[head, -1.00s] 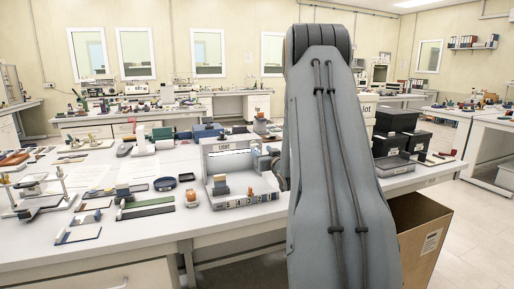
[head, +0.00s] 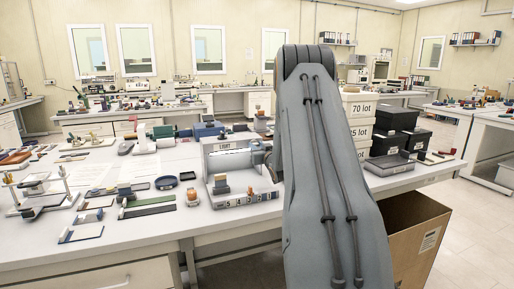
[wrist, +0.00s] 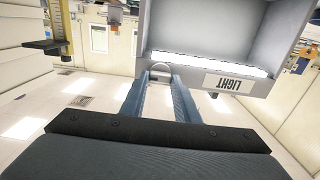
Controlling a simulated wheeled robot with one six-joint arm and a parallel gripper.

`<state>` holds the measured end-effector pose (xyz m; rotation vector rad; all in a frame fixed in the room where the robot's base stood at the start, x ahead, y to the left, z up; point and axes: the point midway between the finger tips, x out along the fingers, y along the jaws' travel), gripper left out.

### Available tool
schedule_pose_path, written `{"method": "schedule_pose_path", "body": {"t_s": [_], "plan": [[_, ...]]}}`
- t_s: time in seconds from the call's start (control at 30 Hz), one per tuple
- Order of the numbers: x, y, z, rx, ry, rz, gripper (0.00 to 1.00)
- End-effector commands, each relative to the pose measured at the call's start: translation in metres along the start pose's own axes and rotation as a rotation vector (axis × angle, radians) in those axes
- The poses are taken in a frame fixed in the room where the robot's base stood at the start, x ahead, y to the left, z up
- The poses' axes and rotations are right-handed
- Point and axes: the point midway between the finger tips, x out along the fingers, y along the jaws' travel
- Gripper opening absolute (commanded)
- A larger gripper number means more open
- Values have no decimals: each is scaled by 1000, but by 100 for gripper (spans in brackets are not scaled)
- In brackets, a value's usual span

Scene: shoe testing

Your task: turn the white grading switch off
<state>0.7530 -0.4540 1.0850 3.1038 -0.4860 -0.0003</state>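The light booth (head: 222,147), a grey box labelled "LIGHT", stands on the near bench left of my arm. In the wrist view the booth (wrist: 213,57) appears upside down, with its bright lamp strip and LIGHT plate. My gripper (wrist: 160,75) points toward the booth's edge beside the lamp strip; its two blue-grey fingers are apart. A small pale arched piece (wrist: 160,67) shows between the fingertips; I cannot tell whether it is the switch or whether the fingers touch it. No white switch is clearly seen in the head view, where my arm hides the gripper.
Black boxes (head: 397,117) and white lot boxes (head: 358,126) stand right of my arm. A grey tray (head: 388,164) lies before them. A cardboard box (head: 425,235) is on the floor at right. Small tools and blocks cover the bench at left.

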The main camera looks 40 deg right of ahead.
Motion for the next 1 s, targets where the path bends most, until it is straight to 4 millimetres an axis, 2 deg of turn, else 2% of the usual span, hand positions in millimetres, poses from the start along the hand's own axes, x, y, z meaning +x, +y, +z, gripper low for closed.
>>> {"method": "schedule_pose_path", "body": {"t_s": [0.27,0.47,1.0], "plan": [[0,0,0,-21,1,0,6],[1,0,1,-106,2,0,6],[2,-2,3,-585,4,1,6]]}}
